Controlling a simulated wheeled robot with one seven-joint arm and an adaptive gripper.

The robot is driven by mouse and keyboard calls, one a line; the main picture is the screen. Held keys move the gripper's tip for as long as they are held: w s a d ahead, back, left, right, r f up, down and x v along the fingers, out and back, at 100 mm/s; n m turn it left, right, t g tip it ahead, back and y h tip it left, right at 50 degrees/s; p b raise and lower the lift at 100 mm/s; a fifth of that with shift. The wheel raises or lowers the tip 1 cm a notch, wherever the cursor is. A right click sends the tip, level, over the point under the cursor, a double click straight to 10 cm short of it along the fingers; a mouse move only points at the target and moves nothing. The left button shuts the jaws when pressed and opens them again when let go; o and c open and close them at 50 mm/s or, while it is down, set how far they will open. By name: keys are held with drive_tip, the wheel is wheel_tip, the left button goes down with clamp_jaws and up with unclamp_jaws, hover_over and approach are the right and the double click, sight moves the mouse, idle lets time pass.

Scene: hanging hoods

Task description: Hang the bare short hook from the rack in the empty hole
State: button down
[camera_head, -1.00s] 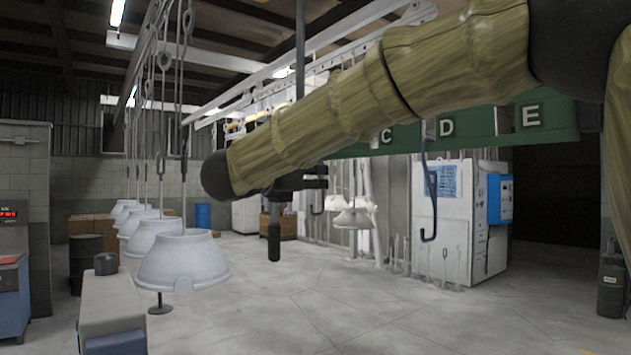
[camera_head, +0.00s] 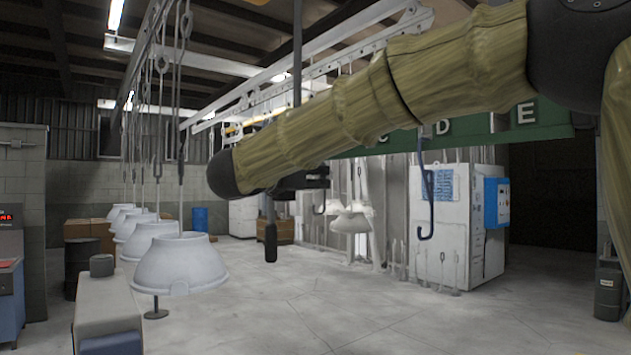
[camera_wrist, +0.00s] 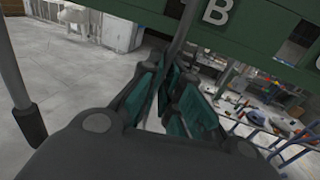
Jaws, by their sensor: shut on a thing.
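The green rack (camera_head: 465,135) carries white letters; D and E show in the head view, and B shows on it in the wrist view (camera_wrist: 262,42). A dark blue hook (camera_head: 427,195) hangs below it near D, with nothing on it. In the wrist view my gripper (camera_wrist: 172,75) has its teal-padded fingers closed around a thin grey rod (camera_wrist: 182,28), which seems to be the hook's shank. The rod rises in front of the rack beside B. In the head view my forearm hides much of my gripper (camera_head: 312,182).
White hoods (camera_head: 181,265) hang in a row at left on rods from an overhead rail. Another pale rail (camera_head: 330,62) runs overhead behind my arm. A white cabinet (camera_head: 450,240) with a blue box (camera_head: 497,203) stands behind the hook. The middle floor is clear.

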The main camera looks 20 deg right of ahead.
sight(324, 190)
drive_tip(key=shift+w+d, duration=0.25)
drive_tip(key=shift+d, duration=0.2)
idle(0.3)
drive_tip(key=shift+b+x, duration=0.8)
drive_tip(key=shift+x, duration=0.55)
drive_tip(key=shift+f+b, duration=1.35)
drive_tip(key=shift+b, duration=0.85)
idle(0.6)
drive_tip(key=c, duration=1.5)
unclamp_jaws()
drive_tip(key=shift+c, duration=0.2)
drive_tip(key=v, duration=1.2)
